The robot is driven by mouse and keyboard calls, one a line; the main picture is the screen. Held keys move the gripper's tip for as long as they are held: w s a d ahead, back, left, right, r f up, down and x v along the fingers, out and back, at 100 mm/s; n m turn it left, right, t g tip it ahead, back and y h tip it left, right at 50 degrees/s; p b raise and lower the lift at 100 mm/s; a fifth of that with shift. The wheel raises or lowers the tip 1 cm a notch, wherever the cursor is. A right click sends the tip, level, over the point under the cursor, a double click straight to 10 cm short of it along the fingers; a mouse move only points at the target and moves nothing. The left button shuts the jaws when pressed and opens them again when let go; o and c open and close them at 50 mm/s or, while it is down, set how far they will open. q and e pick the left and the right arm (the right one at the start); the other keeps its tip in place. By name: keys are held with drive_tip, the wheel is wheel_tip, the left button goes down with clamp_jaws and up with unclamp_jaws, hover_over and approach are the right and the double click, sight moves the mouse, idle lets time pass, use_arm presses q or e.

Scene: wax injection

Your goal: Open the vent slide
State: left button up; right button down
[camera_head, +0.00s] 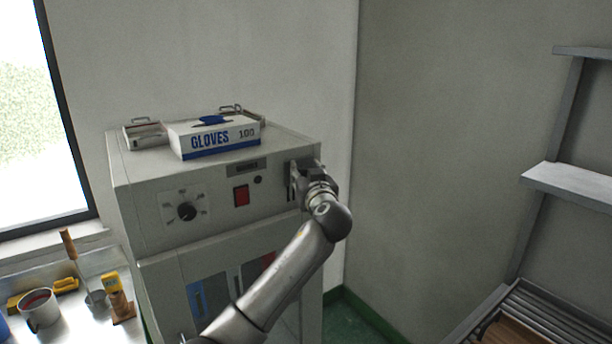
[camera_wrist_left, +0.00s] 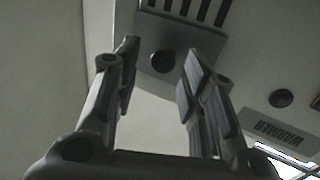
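The vent slide (camera_wrist_left: 182,38) is a grey plate with a dark round knob (camera_wrist_left: 162,62) on the front of the warmer cabinet (camera_wrist_left: 235,70). Dark vent slots (camera_wrist_left: 188,10) show beside the plate in the left wrist view. My left gripper (camera_wrist_left: 161,50) is open, with one finger on each side of the knob in that view. I cannot tell whether either finger touches it. In the head view my left gripper (camera_head: 308,178) is at the upper right of the cabinet front (camera_head: 222,205) and hides most of the vent. My right gripper is not in view.
A glove box (camera_head: 220,139) and metal pieces (camera_head: 145,134) lie on the cabinet top. A dial (camera_head: 187,211) and a red switch (camera_head: 241,195) sit left of my gripper. A bench (camera_head: 75,320) with a cup (camera_head: 40,309) is at left, shelves (camera_head: 570,183) at right.

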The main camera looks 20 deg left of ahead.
use_arm(q)
drive_tip(key=shift+s+f, duration=0.1)
drive_tip(key=shift+f, duration=0.05)
drive_tip(key=shift+s+d, duration=0.15)
drive_tip(key=shift+s, duration=0.05)
drive_tip(key=v, duration=1.1)
drive_tip(key=shift+s+d, duration=0.1)
drive_tip(key=shift+s, duration=0.05)
